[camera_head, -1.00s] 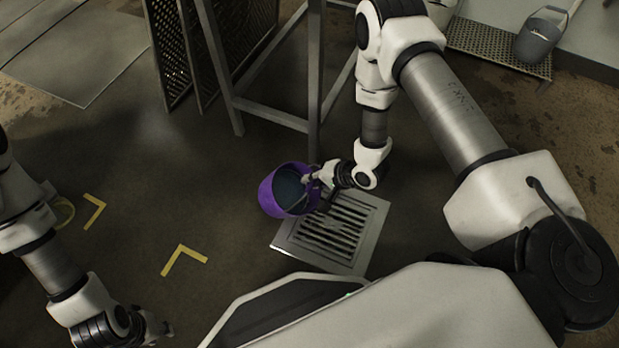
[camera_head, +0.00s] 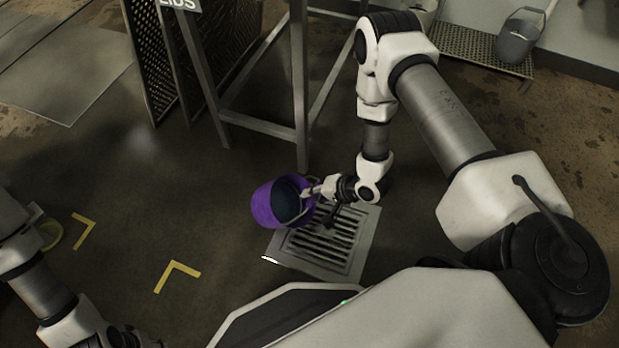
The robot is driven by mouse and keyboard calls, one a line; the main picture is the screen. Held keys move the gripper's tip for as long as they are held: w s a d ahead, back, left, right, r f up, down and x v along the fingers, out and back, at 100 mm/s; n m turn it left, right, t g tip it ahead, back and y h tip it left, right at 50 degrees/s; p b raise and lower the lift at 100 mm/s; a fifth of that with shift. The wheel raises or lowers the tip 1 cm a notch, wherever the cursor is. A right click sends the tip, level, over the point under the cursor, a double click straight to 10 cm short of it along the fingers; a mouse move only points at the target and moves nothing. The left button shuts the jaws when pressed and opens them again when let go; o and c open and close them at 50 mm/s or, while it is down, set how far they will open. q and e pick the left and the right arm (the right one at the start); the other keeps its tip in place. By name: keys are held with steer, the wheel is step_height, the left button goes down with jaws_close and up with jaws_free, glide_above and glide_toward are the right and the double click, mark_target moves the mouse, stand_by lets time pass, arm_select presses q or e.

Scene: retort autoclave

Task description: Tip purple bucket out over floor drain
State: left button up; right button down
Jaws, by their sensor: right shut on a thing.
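The purple bucket (camera_head: 262,206) is held by my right gripper (camera_head: 312,192) at its right side, near the rim and handle. The bucket is tilted, with its mouth turned to the right and towards me. Its inside looks dark blue; I cannot tell how much liquid is in it. The floor drain (camera_head: 362,245) is a square metal grate just below and to the right of the bucket. The bucket covers the drain's upper left corner. My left gripper (camera_head: 135,338) is low at the bottom left, away from the bucket, and its fingers are too unclear to read.
A metal frame (camera_head: 300,90) stands just behind the bucket, with perforated panels (camera_head: 170,50) to its left. Yellow corner marks (camera_head: 178,275) are on the floor at left. A grey bucket (camera_head: 519,38) sits on a perforated platform (camera_head: 462,47) at the back right. The left floor is mostly clear.

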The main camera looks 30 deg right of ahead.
steer(key=shift+s+d+f, duration=0.1)
steer(key=shift+s+d, duration=0.1)
steer(key=shift+s, duration=0.1)
steer(key=shift+s+d+f+b, duration=0.3)
steer(key=shift+s+d+f, duration=0.35)
steer(key=shift+s+d, duration=0.15)
stand_by(0.3)
steer(key=shift+s+d+f, duration=0.1)
steer(key=shift+s, duration=0.1)
steer(key=shift+s+d+f, duration=0.2)
steer(key=shift+s, duration=0.1)
stand_by(0.3)
steer(key=shift+d+f, duration=0.1)
steer(key=shift+f, duration=0.05)
stand_by(0.7)
steer(key=shift+s+d+f+t+y+b, duration=0.3)
steer(key=shift+s+d+f+b, duration=0.35)
steer(key=shift+s+f+b, duration=0.2)
steer(key=shift+s+d, duration=0.1)
steer(key=shift+f, duration=0.1)
stand_by(1.1)
